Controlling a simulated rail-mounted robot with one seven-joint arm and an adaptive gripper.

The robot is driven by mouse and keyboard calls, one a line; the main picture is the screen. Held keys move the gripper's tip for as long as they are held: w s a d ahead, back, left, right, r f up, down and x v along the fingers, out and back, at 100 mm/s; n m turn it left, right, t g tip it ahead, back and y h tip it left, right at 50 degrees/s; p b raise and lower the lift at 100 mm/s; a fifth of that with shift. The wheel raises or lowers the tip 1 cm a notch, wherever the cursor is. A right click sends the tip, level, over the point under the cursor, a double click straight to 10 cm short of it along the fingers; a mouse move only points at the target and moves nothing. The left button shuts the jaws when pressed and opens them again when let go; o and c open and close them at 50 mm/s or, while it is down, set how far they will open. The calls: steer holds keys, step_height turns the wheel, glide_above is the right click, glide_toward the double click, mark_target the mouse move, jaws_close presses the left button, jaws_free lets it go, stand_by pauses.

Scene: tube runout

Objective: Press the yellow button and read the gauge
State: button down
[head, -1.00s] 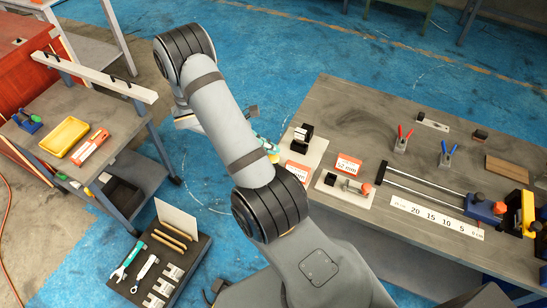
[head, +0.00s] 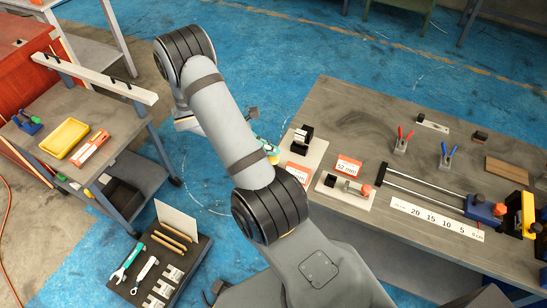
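My gripper is mostly hidden behind my own grey forearm in the head view. Only a small dark grey piece (head: 252,113) shows past the forearm's right side, and I cannot tell whether it is a fingertip. A small green and yellow item (head: 268,147) shows beside the forearm, partly covered; I cannot tell what it is or whether my gripper touches it. A black and white block (head: 303,134) stands on a light plate at the bench's left end. I cannot make out a yellow button or a gauge reading.
The workbench (head: 400,112) carries orange labels, one reading 52 mm (head: 348,165), a clamp fixture (head: 345,188), a rail device with a number scale (head: 436,217) and a yellow block (head: 525,213). A cart with a yellow tray (head: 64,138) and a tool tray (head: 195,262) stand left.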

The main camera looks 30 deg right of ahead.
steer(key=shift+f, duration=0.1)
steer(key=shift+f, duration=0.35)
steer(key=shift+f+b, duration=0.65)
stand_by(0.8)
steer(key=shift+r, duration=0.1)
steer(key=shift+r+p, duration=1.05)
steer(key=shift+p, duration=0.05)
step_height(320, 180, up, 5)
steer(key=p, duration=0.5)
